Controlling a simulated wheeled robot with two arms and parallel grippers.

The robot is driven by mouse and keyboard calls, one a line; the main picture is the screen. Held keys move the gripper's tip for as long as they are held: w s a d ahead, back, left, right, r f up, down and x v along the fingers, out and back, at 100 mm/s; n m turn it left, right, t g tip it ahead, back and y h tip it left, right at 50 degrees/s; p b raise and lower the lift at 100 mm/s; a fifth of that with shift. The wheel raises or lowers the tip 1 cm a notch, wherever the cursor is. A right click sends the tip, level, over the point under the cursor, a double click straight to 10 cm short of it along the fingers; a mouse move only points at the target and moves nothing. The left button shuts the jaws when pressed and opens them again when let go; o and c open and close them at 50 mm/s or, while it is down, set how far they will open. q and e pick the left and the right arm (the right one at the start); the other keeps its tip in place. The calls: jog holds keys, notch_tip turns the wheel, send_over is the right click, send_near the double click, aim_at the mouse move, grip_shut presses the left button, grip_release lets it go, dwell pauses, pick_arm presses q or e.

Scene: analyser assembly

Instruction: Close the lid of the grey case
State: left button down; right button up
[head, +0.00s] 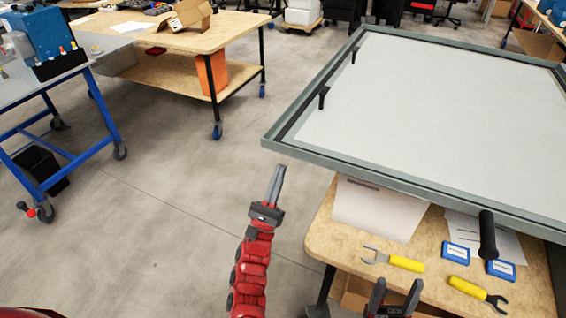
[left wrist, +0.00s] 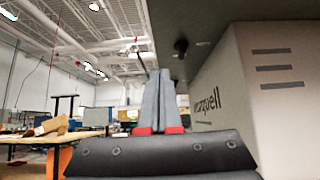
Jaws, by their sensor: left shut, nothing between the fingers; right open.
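The grey case (head: 375,210) stands on the wooden table. Its pale side wall, with dark lettering and slots, shows in the left wrist view (left wrist: 275,115). A large panel that looks like its lid (head: 440,100), pale with a grey-green frame, spreads above it and overhangs the table; I cannot tell its exact angle. Its dark underside (left wrist: 210,30) shows in the left wrist view. My left gripper (head: 278,182) is shut and empty, just outside and below the panel's near left corner, apparently not touching it. My right gripper (head: 393,297) is open at the bottom, near the table's front edge.
Yellow-handled wrenches (head: 404,263) and blue boxes (head: 459,253) lie on the wooden table (head: 335,245) in front of the case. A black cylindrical handle (head: 487,235) sticks out at the panel's near edge. The floor left of my left arm is clear up to the other tables.

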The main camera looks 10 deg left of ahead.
aim_at(295, 114)
pick_arm(q)
jog(key=p+x, duration=0.1)
jog(key=x, duration=0.2)
jog(key=s+r+p+x, duration=0.1)
jog(key=x, duration=0.3)
jog(key=p+x, duration=0.1)
jog(key=x, duration=0.2)
jog(key=shift+w+a+r, duration=0.1)
jog(key=shift+a+r, duration=0.05)
jog(key=shift+r, duration=0.25)
jog(key=shift+r+p, duration=0.35)
jog(key=shift+r, duration=0.05)
jog(key=shift+r, duration=0.1)
